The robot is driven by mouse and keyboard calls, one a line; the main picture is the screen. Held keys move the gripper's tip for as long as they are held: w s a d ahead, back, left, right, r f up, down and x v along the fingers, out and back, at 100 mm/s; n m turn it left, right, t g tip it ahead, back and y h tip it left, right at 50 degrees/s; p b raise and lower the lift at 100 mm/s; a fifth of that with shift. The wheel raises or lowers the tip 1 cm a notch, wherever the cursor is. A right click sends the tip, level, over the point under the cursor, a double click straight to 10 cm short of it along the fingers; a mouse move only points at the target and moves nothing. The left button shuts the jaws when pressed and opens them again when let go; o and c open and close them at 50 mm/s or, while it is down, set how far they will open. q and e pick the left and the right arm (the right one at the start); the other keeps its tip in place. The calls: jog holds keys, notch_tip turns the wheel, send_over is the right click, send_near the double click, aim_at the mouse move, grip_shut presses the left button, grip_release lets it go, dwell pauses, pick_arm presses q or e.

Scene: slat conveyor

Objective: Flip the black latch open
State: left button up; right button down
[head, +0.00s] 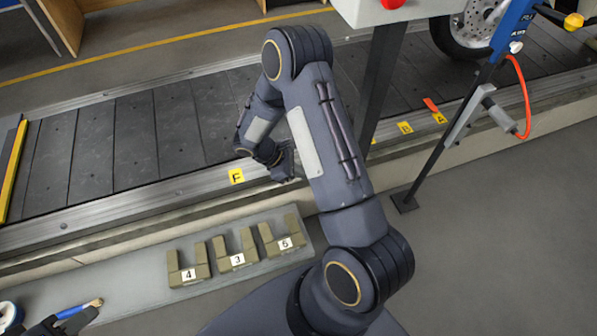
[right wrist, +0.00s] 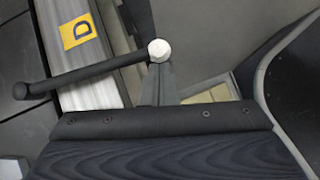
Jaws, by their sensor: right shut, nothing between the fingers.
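The black latch (right wrist: 88,77) shows in the right wrist view as a dark round bar slanting from the left edge region up to a pale round knob (right wrist: 158,50). My right gripper (right wrist: 158,68) is shut and empty, its narrow fingertips close below the knob; contact is unclear. In the head view my right gripper (head: 283,165) hangs over the conveyor's near rail by the yellow F label (head: 236,176), and the latch is hidden there behind my arm. My left gripper (head: 75,320) is partly in view at the lower left edge; its jaws are unclear.
The slat conveyor (head: 135,140) runs across the back. Blocks numbered 4 (head: 188,266), 3 (head: 236,252) and 5 (head: 281,240) stand on a grey shelf. A brush (head: 82,309) lies by my left gripper. A black post (head: 385,70) and blue stand (head: 512,30) are at right.

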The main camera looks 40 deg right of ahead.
jog(key=shift+s+d+n+t+h, duration=0.4)
jog(key=shift+s+d+n, duration=0.25)
jog(key=shift+d+n, duration=0.25)
jog(key=shift+d, duration=0.1)
jog(key=shift+r, duration=0.1)
jog(key=p+v, duration=0.2)
jog(key=v, duration=0.6)
